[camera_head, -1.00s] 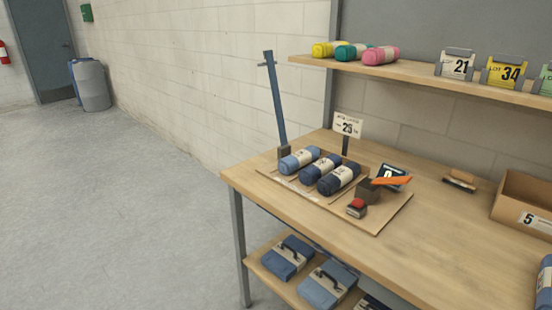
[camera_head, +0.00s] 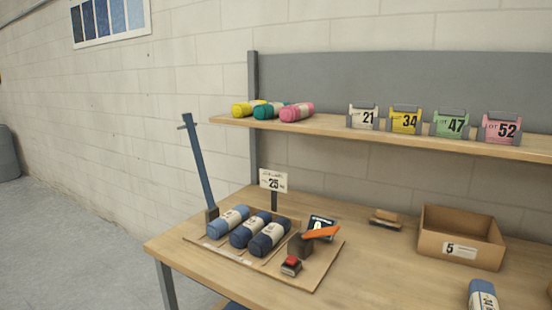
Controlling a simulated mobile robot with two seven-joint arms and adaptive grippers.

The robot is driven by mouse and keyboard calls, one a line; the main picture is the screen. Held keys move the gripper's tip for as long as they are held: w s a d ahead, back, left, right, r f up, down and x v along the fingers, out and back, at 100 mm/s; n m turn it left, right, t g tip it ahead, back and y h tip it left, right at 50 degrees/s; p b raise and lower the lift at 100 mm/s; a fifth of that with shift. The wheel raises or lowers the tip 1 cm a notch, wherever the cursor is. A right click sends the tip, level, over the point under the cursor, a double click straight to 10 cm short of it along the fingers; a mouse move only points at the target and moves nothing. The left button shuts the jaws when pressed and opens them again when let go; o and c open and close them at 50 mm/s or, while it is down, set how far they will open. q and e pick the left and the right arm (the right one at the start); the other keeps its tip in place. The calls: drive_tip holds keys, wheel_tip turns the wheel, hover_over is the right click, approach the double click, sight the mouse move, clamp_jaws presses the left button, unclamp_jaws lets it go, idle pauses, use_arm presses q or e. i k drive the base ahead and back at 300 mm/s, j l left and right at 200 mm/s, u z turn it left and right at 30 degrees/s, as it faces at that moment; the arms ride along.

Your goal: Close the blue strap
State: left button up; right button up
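A long blue strap (camera_head: 198,165) stands up and leans left from a dark block (camera_head: 211,213) at the back left corner of a board (camera_head: 318,274) on the table. A small crosspiece shows near its top end. Neither of my grippers is in the view.
A box with a red button (camera_head: 291,265) and a dark block with an orange lever (camera_head: 321,232) stand on the board's right. A sign (camera_head: 273,181), a brush (camera_head: 385,219) and a cardboard box (camera_head: 460,237) are on the table (camera_head: 390,275). A shelf (camera_head: 340,127) runs above.

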sight(187, 118)
drive_tip(key=i+j+z, duration=0.2)
drive_tip(key=j+z, duration=0.15)
drive_tip(key=j, duration=0.15)
drive_tip(key=i+j+z, duration=0.3)
drive_tip(key=j, duration=0.25)
drive_tip(key=j+z, duration=0.35)
drive_tip(key=j, duration=0.15)
drive_tip(key=j+z, duration=0.35)
drive_tip(key=j, duration=0.25)
